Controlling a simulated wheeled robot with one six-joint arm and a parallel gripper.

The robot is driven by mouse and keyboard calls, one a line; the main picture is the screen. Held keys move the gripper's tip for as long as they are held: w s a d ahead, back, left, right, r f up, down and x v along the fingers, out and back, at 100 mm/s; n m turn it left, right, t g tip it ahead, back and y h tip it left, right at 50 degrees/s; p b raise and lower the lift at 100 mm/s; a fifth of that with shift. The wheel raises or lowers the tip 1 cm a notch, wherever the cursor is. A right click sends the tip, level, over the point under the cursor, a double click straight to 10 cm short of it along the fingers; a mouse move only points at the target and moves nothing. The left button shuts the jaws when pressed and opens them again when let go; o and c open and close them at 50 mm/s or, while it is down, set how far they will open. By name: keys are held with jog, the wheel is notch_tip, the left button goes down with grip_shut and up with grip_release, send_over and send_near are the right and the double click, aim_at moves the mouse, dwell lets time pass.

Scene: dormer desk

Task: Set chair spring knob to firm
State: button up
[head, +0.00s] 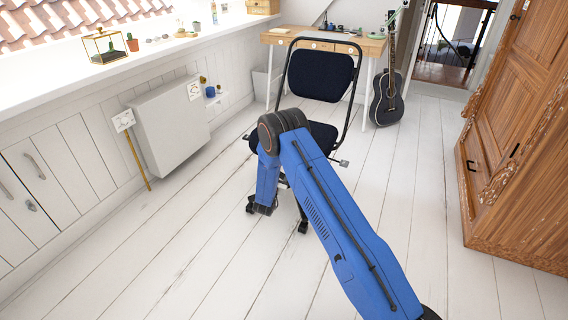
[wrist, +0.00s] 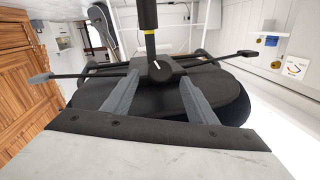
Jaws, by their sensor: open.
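The chair (head: 320,78) has a dark backrest and seat on a black frame and stands on casters. My blue arm hides part of its seat and base. The wrist view looks at the seat's underside (wrist: 95,98), which seems upside down in the picture. The round black knob (wrist: 161,74) shows there with a small pale mark; I cannot read any setting on it. My gripper (wrist: 159,78) is open, one grey finger on each side of the knob in the picture. I cannot tell whether they touch it. The knob and fingers are hidden in the head view.
Thin levers with flat ends (wrist: 246,54) stick out on both sides of the knob. The chair's column (wrist: 149,18) with a yellow band is close by. A wall heater (head: 172,125) stands left, a wardrobe (head: 520,140) right. The plank floor around is mostly clear.

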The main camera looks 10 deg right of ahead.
jog(key=x, duration=0.6)
jog(key=shift+w+d, duration=0.2)
jog(key=shift+c, duration=0.3)
jog(key=c, duration=1)
